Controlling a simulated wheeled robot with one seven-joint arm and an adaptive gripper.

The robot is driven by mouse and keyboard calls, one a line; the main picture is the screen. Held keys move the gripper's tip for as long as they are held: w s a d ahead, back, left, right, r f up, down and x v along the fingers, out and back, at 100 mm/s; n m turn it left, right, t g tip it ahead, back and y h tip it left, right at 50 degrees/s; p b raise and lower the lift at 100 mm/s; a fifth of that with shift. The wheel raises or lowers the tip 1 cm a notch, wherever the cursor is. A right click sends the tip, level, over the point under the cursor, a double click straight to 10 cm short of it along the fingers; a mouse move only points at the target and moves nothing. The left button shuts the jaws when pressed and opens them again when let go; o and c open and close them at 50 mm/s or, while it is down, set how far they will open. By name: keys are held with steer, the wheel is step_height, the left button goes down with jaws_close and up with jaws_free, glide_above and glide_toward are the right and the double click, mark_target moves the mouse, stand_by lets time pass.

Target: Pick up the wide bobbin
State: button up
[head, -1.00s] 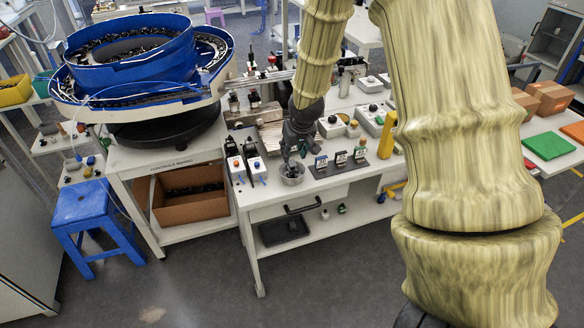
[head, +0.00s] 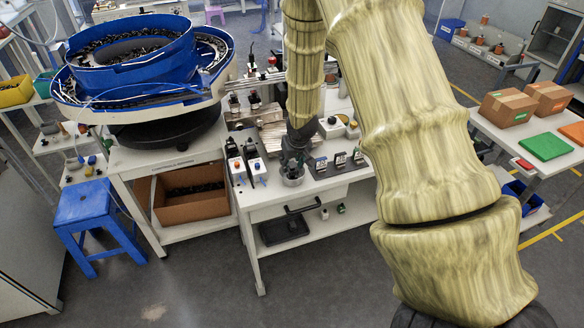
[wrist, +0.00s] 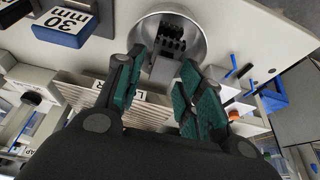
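A round metal bowl (wrist: 196,32) lies at the top of the wrist view, with dark ribbed pieces (wrist: 172,42) in it. I cannot tell for sure which piece is the wide bobbin. In the head view the bowl (head: 292,180) stands near the front edge of the white bench. My gripper (wrist: 163,64) is open, its green-padded fingers apart and pointing toward the bowl. A grey part shows between the fingers, and I see nothing gripped. In the head view my gripper (head: 296,158) is right above the bowl, its tips small and dark against the contents.
Two black upright devices (head: 244,164) stand left of the bowl. A dark stand with number labels (head: 338,163) is close on its right. A blue bowl feeder (head: 130,62) is farther left.

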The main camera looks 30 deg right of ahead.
steer(key=shift+w+f, duration=0.25)
steer(key=shift+f, duration=0.35)
steer(key=shift+c, duration=0.3)
steer(key=c, duration=0.5)
steer(key=shift+c, duration=0.2)
steer(key=shift+r, duration=0.15)
